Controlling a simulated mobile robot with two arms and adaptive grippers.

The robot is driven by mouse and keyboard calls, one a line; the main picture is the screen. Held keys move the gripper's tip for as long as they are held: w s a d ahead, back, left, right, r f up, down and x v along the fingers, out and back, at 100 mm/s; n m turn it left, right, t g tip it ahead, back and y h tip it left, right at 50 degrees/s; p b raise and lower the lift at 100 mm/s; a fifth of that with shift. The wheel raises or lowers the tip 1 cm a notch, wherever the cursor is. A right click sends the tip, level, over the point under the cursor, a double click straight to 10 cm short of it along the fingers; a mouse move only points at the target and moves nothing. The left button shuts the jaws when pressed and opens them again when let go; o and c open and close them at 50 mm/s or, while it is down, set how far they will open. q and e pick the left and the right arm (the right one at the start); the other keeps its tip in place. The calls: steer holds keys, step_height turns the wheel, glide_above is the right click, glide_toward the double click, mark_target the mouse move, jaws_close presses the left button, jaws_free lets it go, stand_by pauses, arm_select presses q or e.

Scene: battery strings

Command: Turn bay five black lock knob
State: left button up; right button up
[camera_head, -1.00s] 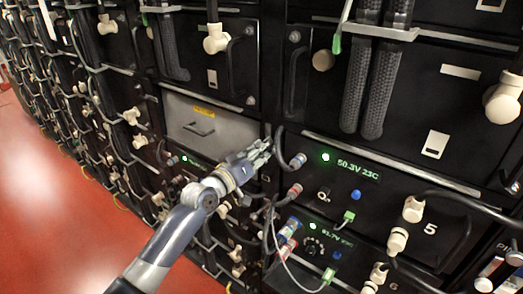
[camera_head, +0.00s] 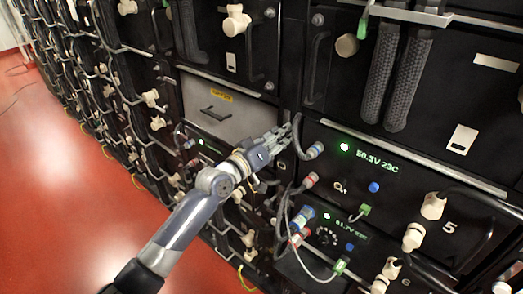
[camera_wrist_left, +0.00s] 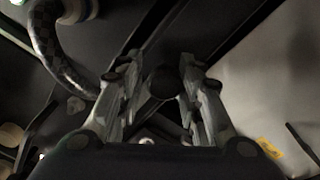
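The bay five panel (camera_head: 440,195) carries a white "5" and a green 50.3V 23C readout. My left gripper (camera_head: 287,133) is at the panel's upper left edge, by the post beside the grey drawer. In the left wrist view a round black knob (camera_wrist_left: 163,82) sits between the two fingertips of my left gripper (camera_wrist_left: 158,75). The fingers are spread on either side of it; firm contact cannot be made out. The gripper hides this knob in the head view. A small dark switch (camera_head: 341,186) with a white mark is below the readout. My right gripper is out of view.
A grey cable plug (camera_head: 314,150) is just right of my left fingers, with red and blue plugs (camera_head: 303,217) below. The grey drawer (camera_head: 222,112) with a yellow label is to the left. Open red floor (camera_head: 90,200) lies at left.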

arm_select(q)
steer(key=v, duration=1.2)
steer(key=shift+w+f, duration=0.15)
